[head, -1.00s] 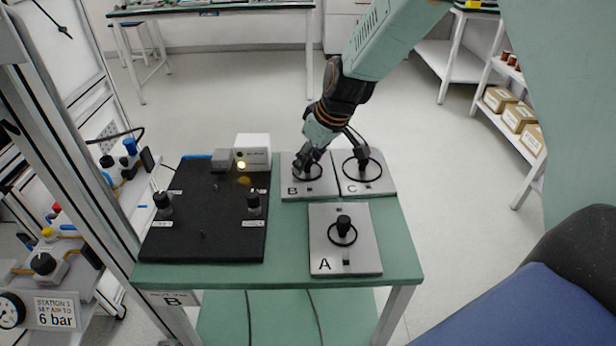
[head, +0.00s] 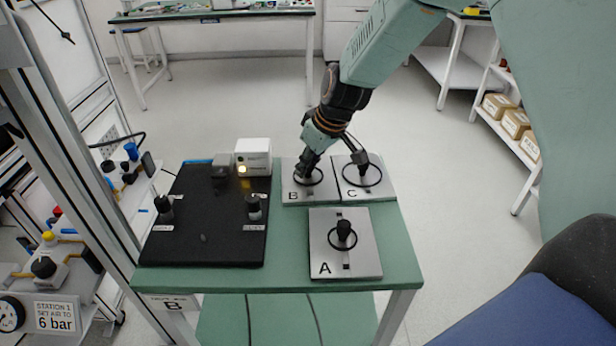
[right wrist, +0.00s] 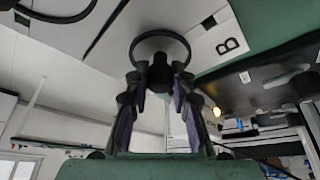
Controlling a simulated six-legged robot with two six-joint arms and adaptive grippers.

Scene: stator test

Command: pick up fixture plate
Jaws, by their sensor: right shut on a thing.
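Three grey fixture plates lie on the green table: plate B (head: 323,195) at the back middle, plate C (head: 381,191) beside it on the right, and plate A (head: 362,264) in front. Each has an upright black knob with a black ring around it. My right gripper (head: 306,174) reaches down from above and is shut on the knob of plate B. In the right wrist view the fingers (right wrist: 162,80) close on the dark knob, and plate B (right wrist: 200,45) shows its letter. Plate B looks flat on the table. My left gripper is not in view.
A black board (head: 190,225) with black knobs fills the table's left side, with a white box (head: 254,156) carrying a lit yellow lamp at its back. A metal-framed station stands at the left. The green strip (head: 285,240) between board and plate A is clear.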

